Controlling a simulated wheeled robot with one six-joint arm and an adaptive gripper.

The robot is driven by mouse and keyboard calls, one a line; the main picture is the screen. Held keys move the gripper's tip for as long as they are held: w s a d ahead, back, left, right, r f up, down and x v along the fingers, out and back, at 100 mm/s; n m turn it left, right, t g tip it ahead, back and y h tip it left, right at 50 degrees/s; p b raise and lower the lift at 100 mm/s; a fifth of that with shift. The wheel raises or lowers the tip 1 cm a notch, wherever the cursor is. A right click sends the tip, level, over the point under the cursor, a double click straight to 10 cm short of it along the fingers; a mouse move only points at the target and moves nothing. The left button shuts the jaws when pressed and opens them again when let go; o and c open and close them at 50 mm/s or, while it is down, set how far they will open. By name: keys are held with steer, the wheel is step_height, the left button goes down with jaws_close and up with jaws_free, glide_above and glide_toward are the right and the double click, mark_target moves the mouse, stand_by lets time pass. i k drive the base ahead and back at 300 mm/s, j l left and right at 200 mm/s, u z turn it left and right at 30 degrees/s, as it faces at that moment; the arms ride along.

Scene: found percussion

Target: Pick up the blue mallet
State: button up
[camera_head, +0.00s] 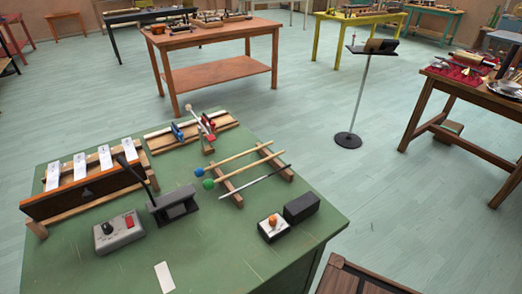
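The blue mallet (232,159) has a round blue head at its left end and a thin pale wooden stick running up to the right. It lies across a low wooden rack (228,186) on the green table (215,250). A similar mallet with a green head (240,170) lies just in front of it, roughly parallel. My gripper does not show in this view.
Behind the rack is a wooden stand with blue and red clamps (208,125). At left are a bar instrument (85,190), a black pedal-like device (172,203) and a grey switch box (119,232). A music stand (348,140) stands beyond.

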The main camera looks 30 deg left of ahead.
mark_target(199, 172)
steer(key=i+z, duration=0.25)
steer(key=i, duration=2.05)
steer(key=i+u, duration=0.2)
steer(key=u, duration=0.45)
steer(key=l+u, duration=0.15)
steer(key=u, duration=0.3)
steer(key=l+u, duration=0.1)
steer(key=u, duration=0.35)
steer(key=l+u, duration=0.1)
steer(key=u, duration=0.35)
steer(key=l+u, duration=0.15)
steer(key=u, duration=0.3)
steer(key=l+u, duration=0.1)
steer(key=u, duration=0.8)
steer(key=l+u, duration=0.1)
steer(key=u, duration=0.35)
steer(key=i+j, duration=0.1)
steer(key=j, duration=0.15)
steer(key=i+j, duration=0.1)
steer(key=j, duration=0.15)
steer(key=u, duration=0.05)
